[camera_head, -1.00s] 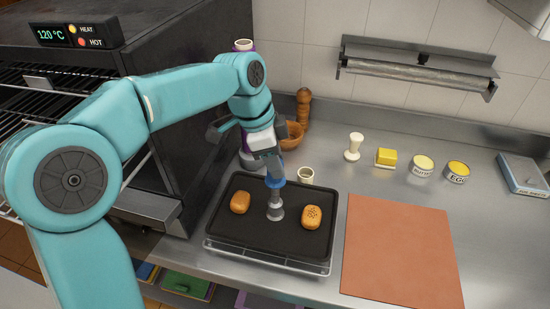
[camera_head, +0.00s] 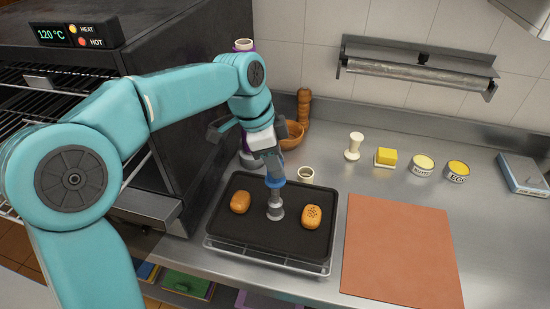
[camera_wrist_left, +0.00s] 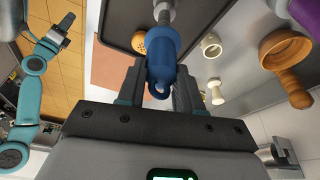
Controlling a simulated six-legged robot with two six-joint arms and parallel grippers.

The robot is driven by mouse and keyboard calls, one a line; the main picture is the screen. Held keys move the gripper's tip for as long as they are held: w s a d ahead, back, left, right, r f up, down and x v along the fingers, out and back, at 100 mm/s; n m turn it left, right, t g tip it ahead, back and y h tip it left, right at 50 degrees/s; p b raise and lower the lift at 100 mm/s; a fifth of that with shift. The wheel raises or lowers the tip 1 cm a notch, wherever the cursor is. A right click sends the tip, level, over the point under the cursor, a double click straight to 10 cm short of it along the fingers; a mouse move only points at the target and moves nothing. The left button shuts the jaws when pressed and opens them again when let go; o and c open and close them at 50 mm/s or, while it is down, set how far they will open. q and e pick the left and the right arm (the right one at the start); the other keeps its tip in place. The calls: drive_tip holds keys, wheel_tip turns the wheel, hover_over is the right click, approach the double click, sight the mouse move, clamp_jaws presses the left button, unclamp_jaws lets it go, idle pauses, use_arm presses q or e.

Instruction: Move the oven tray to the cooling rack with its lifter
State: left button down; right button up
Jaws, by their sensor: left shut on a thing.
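The dark oven tray (camera_head: 250,237) lies on the wire cooling rack (camera_head: 268,260), whose rim shows along the tray's front edge. Two browned buns sit on it, one left (camera_head: 240,202) and one right (camera_head: 312,216). The lifter, with a blue handle (camera_wrist_left: 162,60) and a grey foot (camera_head: 276,208), stands upright on the tray between the buns. My left gripper (camera_head: 273,165) is shut on the lifter's blue handle from above; the wrist view shows the handle between its fingers. My right gripper (camera_wrist_left: 60,32) shows small in the wrist view, apparently open and empty.
The oven (camera_head: 170,90) stands at left with its racks showing. A terracotta mat (camera_head: 398,250) lies right of the tray.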

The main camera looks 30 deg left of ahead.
use_arm(q)
drive_tip(key=shift+f, duration=0.1)
drive_tip(key=shift+f+b, duration=1.2)
drive_tip(key=shift+f, duration=0.2)
drive_tip(key=shift+f+n+b, duration=0.1)
drive_tip(key=shift+n+b, duration=0.25)
drive_tip(key=shift+n, duration=0.55)
drive_tip(key=shift+n+t+y, duration=0.3)
drive_tip(key=shift+n+t, duration=0.1)
drive_tip(key=shift+n, duration=0.3)
drive_tip(key=shift+n+b, duration=0.3)
drive_tip(key=shift+n, duration=0.7)
drive_tip(key=shift+n+y, duration=0.3)
drive_tip(key=shift+n, duration=0.3)
